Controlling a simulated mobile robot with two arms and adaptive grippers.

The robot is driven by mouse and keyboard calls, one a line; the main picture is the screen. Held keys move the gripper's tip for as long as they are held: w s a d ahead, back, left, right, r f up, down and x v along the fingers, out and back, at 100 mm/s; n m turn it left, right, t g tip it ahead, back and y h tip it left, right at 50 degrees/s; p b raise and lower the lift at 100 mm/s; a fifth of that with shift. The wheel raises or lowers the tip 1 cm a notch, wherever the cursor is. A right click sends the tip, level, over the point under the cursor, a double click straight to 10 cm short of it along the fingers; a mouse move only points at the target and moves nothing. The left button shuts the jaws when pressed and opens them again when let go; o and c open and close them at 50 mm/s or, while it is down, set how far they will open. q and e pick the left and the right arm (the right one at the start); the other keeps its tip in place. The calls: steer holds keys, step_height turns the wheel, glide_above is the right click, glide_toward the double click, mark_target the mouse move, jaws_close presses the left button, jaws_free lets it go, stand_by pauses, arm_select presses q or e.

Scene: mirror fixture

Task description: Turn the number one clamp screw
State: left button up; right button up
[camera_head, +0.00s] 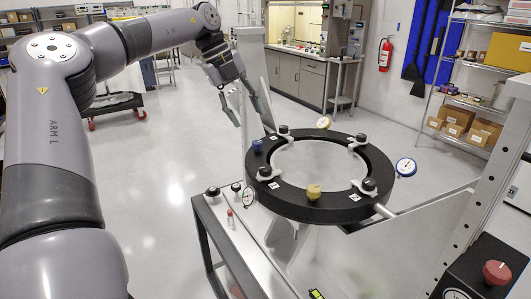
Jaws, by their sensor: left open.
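A black ring-shaped mirror fixture (310,207) holds a round, pale mirror (318,168). Several clamps with black knobs sit around the ring: at the back left (284,130), back right (361,138), front right (369,184) and front left (265,171). Small white labels lie on the ring, but their numbers are too small to read, so I cannot tell which screw is number one. My left gripper (254,124) is open and empty, fingers pointing down, above and behind the ring's back left edge, apart from the knobs. My right gripper is not in view.
Dial gauges stand out around the ring, at the back (323,122), right (405,167) and front left (249,197). A blue knob (257,145) and a yellow knob (314,191) sit on it. A panel with a red knob (497,272) is at lower right. Open floor lies left.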

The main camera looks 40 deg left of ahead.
mark_target(266, 167)
arm_select(q)
steer(key=s+d+r+m+g+y+p, duration=0.1)
steer(key=s+d+r+g+y, duration=0.15)
steer(key=d+r, duration=0.55)
steer(key=shift+g+y, duration=0.35)
steer(key=shift+y, duration=0.1)
steer(key=f+p, duration=0.1)
steer(key=f, duration=0.5)
steer(key=f+p, duration=0.2)
steer(key=f, duration=0.4)
steer(key=f+p, duration=0.1)
steer(key=f, duration=0.5)
steer(key=shift+w+d+f, duration=0.25)
steer(key=shift+d, duration=0.15)
jaws_close()
